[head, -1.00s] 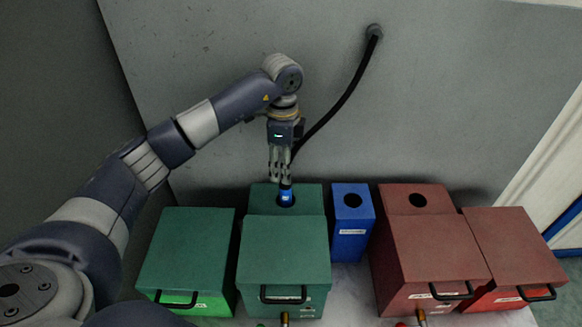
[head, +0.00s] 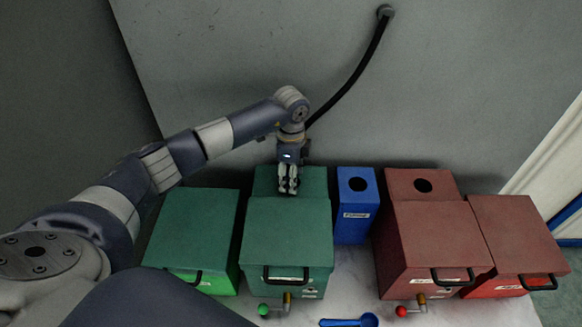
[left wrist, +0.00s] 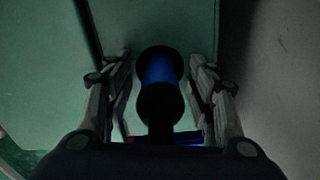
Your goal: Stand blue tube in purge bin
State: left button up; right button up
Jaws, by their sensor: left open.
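The blue tube (left wrist: 160,68) shows in the left wrist view as a blue cylinder with dark ends, between the fingers of my left gripper. My left gripper (head: 288,190) is open, with a finger on each side of the tube and gaps between. In the head view the gripper is low over the rear top of the middle green box (head: 312,180), and its fingers hide the tube. The small blue bin (head: 353,225), with a round hole on top and a white label, stands just right of that box; I take it as the purge bin. My right gripper is not in view.
Another green box (head: 193,225) stands at left. Two dark red boxes (head: 435,235) (head: 510,235) stand at right, the nearer one with a round hole behind its lid. A blue scoop-like thing (head: 348,322) lies in front. A grey wall (head: 250,80) with a black hose (head: 350,80) rises behind.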

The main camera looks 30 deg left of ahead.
pick_arm(q)
jog(key=shift+f, duration=0.1)
jog(key=shift+c, duration=0.2)
grip_shut()
jog(key=shift+r+p, duration=0.65)
jog(key=shift+r, duration=0.2)
notch_tip(320, 180, up, 13)
jog(key=p, duration=0.9)
jog(key=shift+f+p, duration=0.2)
jog(key=shift+p, duration=0.2)
jog(key=shift+f, duration=0.1)
